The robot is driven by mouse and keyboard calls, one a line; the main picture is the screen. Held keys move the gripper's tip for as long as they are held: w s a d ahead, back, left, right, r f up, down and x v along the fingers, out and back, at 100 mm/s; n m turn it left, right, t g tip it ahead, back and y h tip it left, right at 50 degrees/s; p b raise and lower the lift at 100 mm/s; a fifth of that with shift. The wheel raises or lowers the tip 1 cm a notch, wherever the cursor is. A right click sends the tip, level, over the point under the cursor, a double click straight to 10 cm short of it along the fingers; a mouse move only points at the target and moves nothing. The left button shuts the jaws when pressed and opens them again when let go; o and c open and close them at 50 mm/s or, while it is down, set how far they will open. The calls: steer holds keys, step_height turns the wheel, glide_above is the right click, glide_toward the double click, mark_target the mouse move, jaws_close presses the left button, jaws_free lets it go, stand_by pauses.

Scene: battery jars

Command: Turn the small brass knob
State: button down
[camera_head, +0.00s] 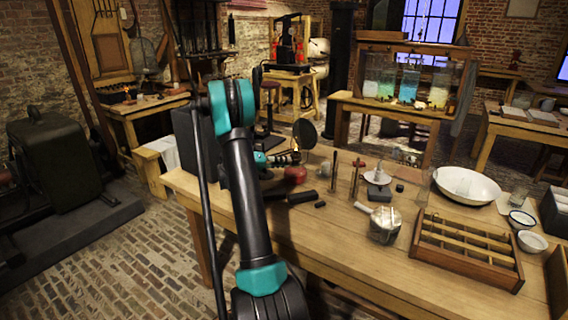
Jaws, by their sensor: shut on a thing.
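My gripper (288,158) is at the left end of the long wooden table, partly hidden behind my own teal and black arm. Its fingers are shut on a small brass-coloured thing (296,149), which looks like the small brass knob. This lies just in front of a round dark disc (305,133) that stands upright. The contact is small and dark, so how the fingers sit around the knob is unclear. A reddish-brown rounded piece (295,174) is just below the gripper.
On the table (330,235) are a dark cylinder (302,197), a glass jar (384,225), a compartmented wooden tray (466,249), a white basin (466,185) and small bowls (532,241). The table's front left is clear. Glass jars with coloured liquid (408,84) stand behind.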

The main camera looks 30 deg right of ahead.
steer(key=shift+f+n+h, duration=0.1)
steer(key=shift+n+h, duration=0.2)
steer(key=shift+n, duration=0.4)
steer(key=shift+w+g, duration=0.1)
steer(key=shift+g, duration=0.3)
steer(key=c, duration=1.4)
jaws_free()
steer(key=shift+a, duration=0.1)
steer(key=v, duration=1.1)
steer(key=shift+a, duration=0.4)
